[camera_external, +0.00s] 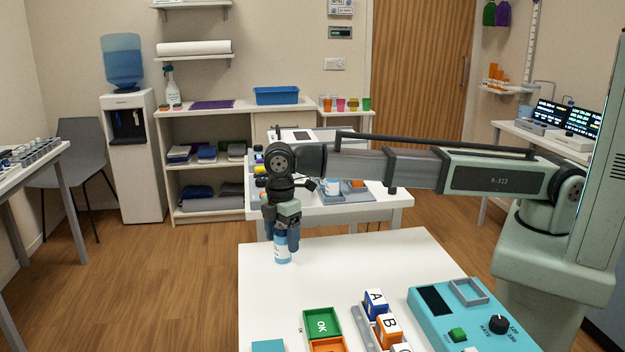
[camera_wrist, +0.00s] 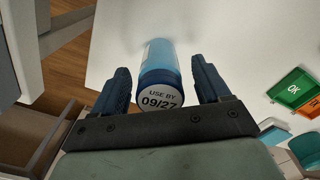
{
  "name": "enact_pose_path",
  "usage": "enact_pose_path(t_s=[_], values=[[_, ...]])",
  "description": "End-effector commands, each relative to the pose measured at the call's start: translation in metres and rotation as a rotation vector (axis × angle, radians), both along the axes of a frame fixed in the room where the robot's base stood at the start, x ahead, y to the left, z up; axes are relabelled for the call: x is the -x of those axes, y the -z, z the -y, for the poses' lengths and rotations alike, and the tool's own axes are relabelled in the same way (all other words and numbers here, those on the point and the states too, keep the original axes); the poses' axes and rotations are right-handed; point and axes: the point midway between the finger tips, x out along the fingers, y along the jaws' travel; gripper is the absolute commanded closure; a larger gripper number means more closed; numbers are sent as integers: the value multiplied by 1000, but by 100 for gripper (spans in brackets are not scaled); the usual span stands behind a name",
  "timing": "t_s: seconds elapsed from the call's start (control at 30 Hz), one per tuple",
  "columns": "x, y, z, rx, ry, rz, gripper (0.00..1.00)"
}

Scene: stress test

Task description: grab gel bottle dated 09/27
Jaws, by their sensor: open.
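The gel bottle (camera_wrist: 160,78) is blue with a white cap that reads "USE BY 09/27" in the wrist view. It stands near the far left corner of the white table, where its lower part (camera_external: 282,248) shows below my gripper in the external view. My gripper (camera_wrist: 163,84) is open, with one dark finger on each side of the bottle. Gaps show between the fingers and the bottle in the wrist view. In the external view the gripper (camera_external: 282,222) points down over the bottle and hides its top.
On the white table (camera_external: 330,270) are a green OK tray (camera_external: 322,322), lettered blocks (camera_external: 376,302) in a rack and a teal device (camera_external: 470,315) with a knob. A second table (camera_external: 385,202) with items stands behind. The table left of the blocks is mostly clear.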

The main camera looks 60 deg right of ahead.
Motion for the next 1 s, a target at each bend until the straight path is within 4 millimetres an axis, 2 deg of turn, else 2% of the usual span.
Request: enact_pose_path(t_s=[0.1, 0.2, 0.43, 1.0], values=[[0, 16, 0, 1, 0, 0, 24], [0, 22, 0, 0, 0, 0, 24], [0, 23, 0, -1, 0, 0, 24], [0, 23, 0, 0, 0, 0, 79]])
